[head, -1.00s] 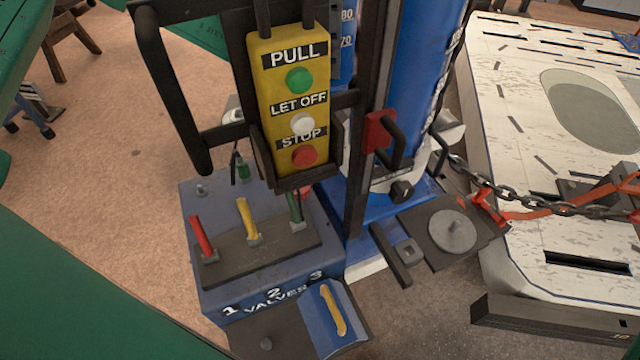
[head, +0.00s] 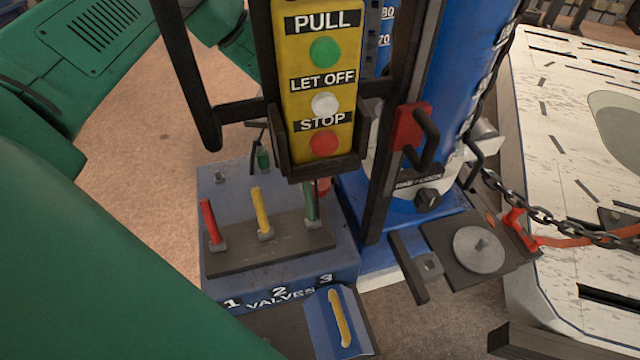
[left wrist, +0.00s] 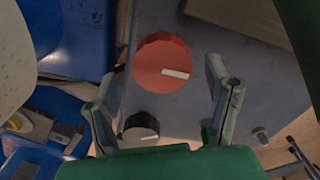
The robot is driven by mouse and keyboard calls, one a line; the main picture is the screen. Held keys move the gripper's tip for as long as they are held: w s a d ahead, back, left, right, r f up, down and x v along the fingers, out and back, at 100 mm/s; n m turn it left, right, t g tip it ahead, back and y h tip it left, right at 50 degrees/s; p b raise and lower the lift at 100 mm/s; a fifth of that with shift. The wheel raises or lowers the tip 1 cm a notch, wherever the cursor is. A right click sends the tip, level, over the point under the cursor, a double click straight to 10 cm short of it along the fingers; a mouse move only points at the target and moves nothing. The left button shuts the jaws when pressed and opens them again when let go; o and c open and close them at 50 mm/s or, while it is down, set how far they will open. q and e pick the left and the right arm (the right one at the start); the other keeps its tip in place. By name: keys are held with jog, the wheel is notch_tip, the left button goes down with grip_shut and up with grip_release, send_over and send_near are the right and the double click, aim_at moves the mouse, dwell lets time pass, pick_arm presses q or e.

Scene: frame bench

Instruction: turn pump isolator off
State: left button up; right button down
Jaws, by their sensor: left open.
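In the left wrist view a round red knob (left wrist: 162,62) with a white mark sits on a grey-blue surface. The mark points right and slightly down. My left gripper (left wrist: 165,82) is open, one finger on either side of the knob's near part, with gaps visible on both sides. A smaller black knob (left wrist: 141,131) with a light mark lies nearer, close to the left finger. No label naming the pump isolator is readable. In the head view I cannot clearly make out the left gripper. My right gripper is not in view.
The blue valve box (head: 235,284) carries red (head: 211,221), yellow (head: 262,211) and green (head: 311,202) levers. A yellow pendant (head: 324,70) in a black frame hangs in front. A chain (head: 540,215) runs right to a white platform (head: 555,140).

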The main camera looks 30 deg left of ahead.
pick_arm(q)
jog(key=shift+a+f, duration=0.2)
jog(key=shift+f, duration=0.85)
jog(key=shift+a+f, duration=0.2)
jog(key=shift+f, duration=0.1)
jog(key=shift+d, duration=0.15)
jog(key=c, duration=0.3)
jog(key=shift+d+r, duration=0.1)
jog(key=shift+d, duration=0.05)
jog(key=c, duration=0.9)
jog(key=shift+o, duration=0.2)
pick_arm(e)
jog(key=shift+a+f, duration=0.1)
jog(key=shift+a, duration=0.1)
